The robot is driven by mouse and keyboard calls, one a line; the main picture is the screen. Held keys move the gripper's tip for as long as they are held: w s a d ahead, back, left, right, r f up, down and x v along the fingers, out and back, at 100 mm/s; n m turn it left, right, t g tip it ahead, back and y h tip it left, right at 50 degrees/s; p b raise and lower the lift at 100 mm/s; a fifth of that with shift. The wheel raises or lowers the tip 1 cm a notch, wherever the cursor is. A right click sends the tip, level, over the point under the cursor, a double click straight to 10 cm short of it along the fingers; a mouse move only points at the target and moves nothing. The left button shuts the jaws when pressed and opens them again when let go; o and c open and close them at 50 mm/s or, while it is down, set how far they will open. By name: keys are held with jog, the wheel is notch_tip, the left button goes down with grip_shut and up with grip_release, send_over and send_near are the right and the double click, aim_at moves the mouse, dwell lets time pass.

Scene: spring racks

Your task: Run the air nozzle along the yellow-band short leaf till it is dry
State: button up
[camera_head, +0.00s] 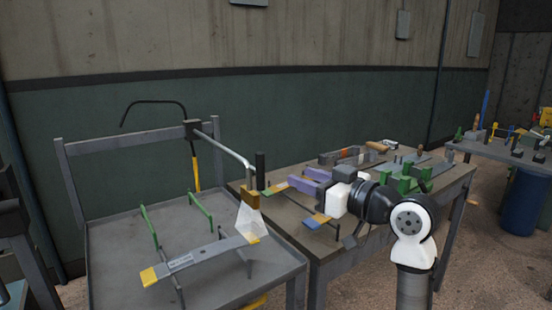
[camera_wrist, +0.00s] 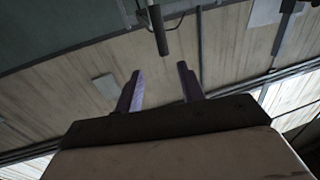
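A long grey leaf (camera_head: 195,258) with a yellow band (camera_head: 149,277) at its left end lies across thin rails over the grey tray table, in the head view. The air nozzle (camera_head: 249,199), a brass-coloured block on a bent grey pipe (camera_head: 228,147), hangs above the leaf's right end. A pale cone (camera_head: 251,222) spreads from it down to that end. A black upright handle (camera_head: 260,166) stands just right of the pipe; a dark rod (camera_wrist: 158,30) shows beyond my fingers in the wrist view. My gripper (camera_head: 297,178) has purple fingers, apart and empty (camera_wrist: 160,80), right of the handle.
The tray table (camera_head: 110,225) has a raised back frame and green-topped rails (camera_head: 201,210). A workbench (camera_head: 290,222) under my arm holds coloured leaves (camera_head: 316,221), green blocks (camera_head: 405,180) and tools. Another table (camera_head: 500,150) and a blue drum (camera_head: 522,203) stand at the right.

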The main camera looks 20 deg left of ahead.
aim_at(264, 163)
jog(key=p+x, duration=0.1)
jog(key=x, duration=0.5)
jog(key=p+x, duration=0.2)
jog(key=x, duration=0.5)
jog(key=shift+s+a, duration=0.1)
jog(key=shift+a, duration=0.25)
jog(key=shift+c, duration=0.3)
grip_shut()
